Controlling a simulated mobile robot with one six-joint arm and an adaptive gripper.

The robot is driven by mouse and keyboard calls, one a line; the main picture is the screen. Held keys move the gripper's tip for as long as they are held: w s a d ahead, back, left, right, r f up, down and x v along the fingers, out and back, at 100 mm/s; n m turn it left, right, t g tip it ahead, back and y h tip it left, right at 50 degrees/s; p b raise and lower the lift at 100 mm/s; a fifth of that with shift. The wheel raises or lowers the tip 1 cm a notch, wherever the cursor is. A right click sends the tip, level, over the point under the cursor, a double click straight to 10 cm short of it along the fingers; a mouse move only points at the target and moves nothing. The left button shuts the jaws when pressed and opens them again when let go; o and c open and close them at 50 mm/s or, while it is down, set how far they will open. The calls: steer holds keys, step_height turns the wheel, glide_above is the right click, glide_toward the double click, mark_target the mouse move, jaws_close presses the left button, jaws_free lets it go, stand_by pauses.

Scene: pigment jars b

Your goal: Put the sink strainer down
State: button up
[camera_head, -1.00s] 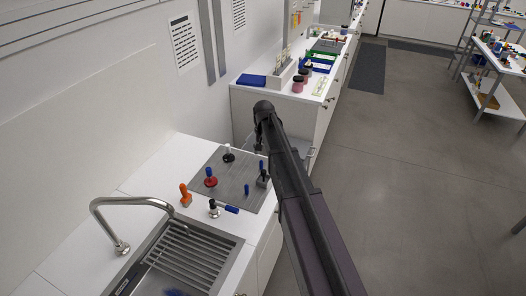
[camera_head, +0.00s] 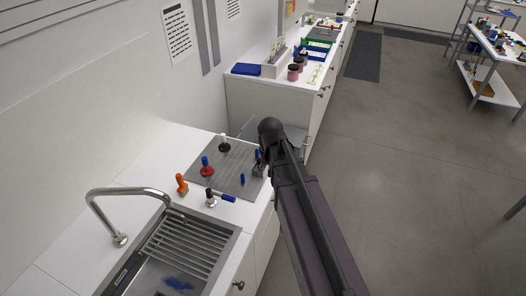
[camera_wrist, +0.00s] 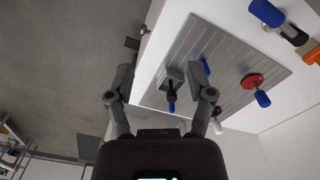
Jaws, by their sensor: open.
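My gripper (camera_wrist: 162,76) is open, with its two dark fingers spread apart in the wrist view. Beyond and between the fingers is a dark block-like piece with a blue handle (camera_wrist: 171,104), at the edge of a grey ribbed mat (camera_wrist: 222,48). I see no contact between the fingers and that piece. In the head view my gripper (camera_head: 270,132) is above the mat's right edge, its fingertips mostly hidden. I cannot tell for sure which piece is the sink strainer; a red disc with a blue handle (camera_head: 206,168) and a black disc with a white handle (camera_head: 224,146) stand on the mat.
A small blue piece (camera_head: 242,179) is also on the mat. An orange piece (camera_head: 182,184) and a black, silver and blue piece (camera_head: 213,197) stand nearer the sink (camera_head: 150,270). The tap (camera_head: 120,205) arches over the sink. A second counter (camera_head: 265,100) stands beyond.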

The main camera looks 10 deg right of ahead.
steer(key=s+n, duration=0.1)
steer(key=s, duration=0.8)
steer(key=shift+f, duration=0.1)
step_height(320, 180, down, 6)
steer(key=b, duration=0.6)
